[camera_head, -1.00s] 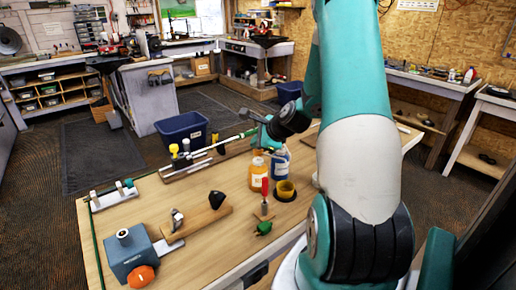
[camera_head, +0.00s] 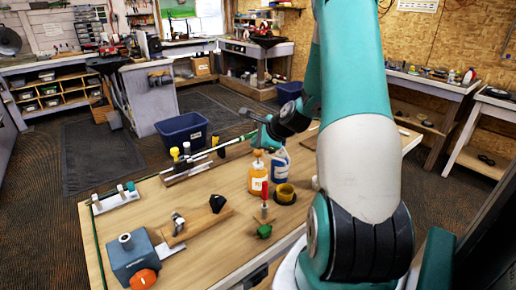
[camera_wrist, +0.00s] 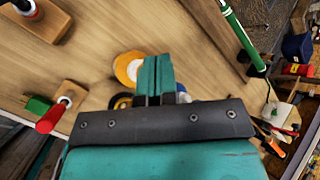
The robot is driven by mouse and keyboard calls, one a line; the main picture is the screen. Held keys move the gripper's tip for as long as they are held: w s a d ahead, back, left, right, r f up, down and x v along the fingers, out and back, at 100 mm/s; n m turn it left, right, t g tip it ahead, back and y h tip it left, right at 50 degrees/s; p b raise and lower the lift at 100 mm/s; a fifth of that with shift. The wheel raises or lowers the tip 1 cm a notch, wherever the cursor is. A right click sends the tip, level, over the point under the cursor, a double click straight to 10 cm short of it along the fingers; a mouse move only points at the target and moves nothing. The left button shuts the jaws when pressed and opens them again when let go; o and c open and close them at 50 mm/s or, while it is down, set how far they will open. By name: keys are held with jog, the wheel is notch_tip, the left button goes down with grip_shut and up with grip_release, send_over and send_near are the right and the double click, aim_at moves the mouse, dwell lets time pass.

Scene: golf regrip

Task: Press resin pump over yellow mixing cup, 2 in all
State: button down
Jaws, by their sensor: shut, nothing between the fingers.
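A bottle with an orange label (camera_head: 257,180) and a blue bottle (camera_head: 280,164) stand side by side on the bench. The yellow mixing cup (camera_head: 285,192) sits in a dark round base in front of the blue bottle. My gripper (camera_head: 262,141) is above the bottles, its tips partly hard to make out. In the wrist view my gripper (camera_wrist: 157,58) is shut and empty, its teal fingers together beside the orange-and-white bottle top (camera_wrist: 129,67). The fingers and mount hide most of the cup and the other bottle there. I cannot tell whether the fingers touch a pump.
A red-handled clamp (camera_head: 264,203) stands in front of the orange bottle. A golf club shaft (camera_head: 222,143) rests behind, to the left. A blue vise (camera_head: 132,258) and a wooden block (camera_head: 195,226) occupy the front left. The bench middle is mostly clear.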

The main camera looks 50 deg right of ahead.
jog(key=shift+r, duration=0.35)
notch_tip(320, 180, up, 5)
jog(key=p, duration=0.4)
jog(key=shift+p, duration=0.3)
dwell(0.6)
